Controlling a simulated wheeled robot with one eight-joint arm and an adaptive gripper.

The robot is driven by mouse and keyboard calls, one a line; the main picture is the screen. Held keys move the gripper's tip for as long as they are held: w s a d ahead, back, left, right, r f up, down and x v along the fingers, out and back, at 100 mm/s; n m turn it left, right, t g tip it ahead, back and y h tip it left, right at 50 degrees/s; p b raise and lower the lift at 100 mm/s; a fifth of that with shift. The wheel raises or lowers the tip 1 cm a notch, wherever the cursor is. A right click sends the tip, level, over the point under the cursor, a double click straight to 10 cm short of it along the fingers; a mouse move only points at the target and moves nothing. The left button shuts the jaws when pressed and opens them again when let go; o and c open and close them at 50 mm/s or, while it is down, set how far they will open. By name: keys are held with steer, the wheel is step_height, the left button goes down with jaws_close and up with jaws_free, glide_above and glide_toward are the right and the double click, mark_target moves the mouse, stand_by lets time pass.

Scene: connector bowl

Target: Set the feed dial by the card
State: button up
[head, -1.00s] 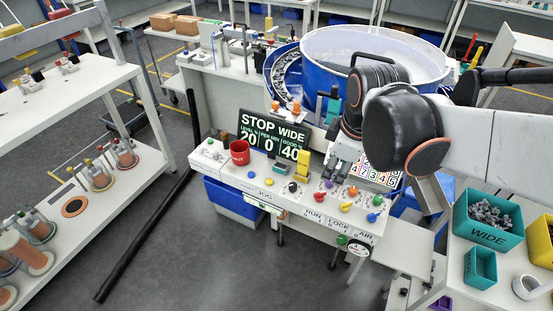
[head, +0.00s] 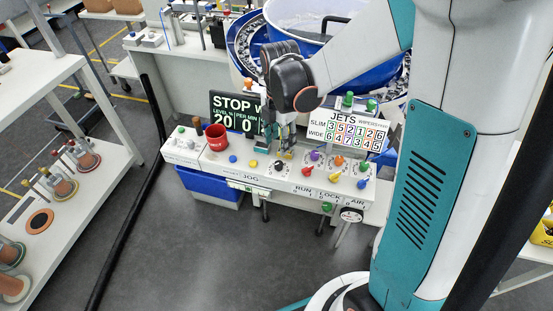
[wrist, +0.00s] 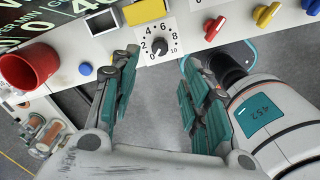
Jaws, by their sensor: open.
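The feed dial (wrist: 159,47) is a black knob on a white plate with a scale up to 10, where its pointer is too small to read. In the head view the dial (head: 280,168) sits mid-console. My gripper (wrist: 160,82) is open and empty, its teal-padded fingers apart, with the dial ahead between them. In the head view my gripper (head: 285,145) hangs just behind and above the dial. The JETS card (head: 345,131) stands behind the console, with SLIM and WIDE rows of coloured numbers. A dark display (head: 233,112) reads STOP, 20 and 0; my gripper hides its right part.
A red cup (head: 216,138) stands left on the console (head: 222,165). Coloured knobs flank the dial; a yellow block (wrist: 145,11) is just behind it. A blue-and-white bowl (head: 335,62) stands behind. Open floor lies in front.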

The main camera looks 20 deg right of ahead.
mark_target(279, 163)
step_height(279, 163, down, 10)
steer(key=b, duration=0.3)
steer(key=shift+f, duration=0.1)
jaws_close()
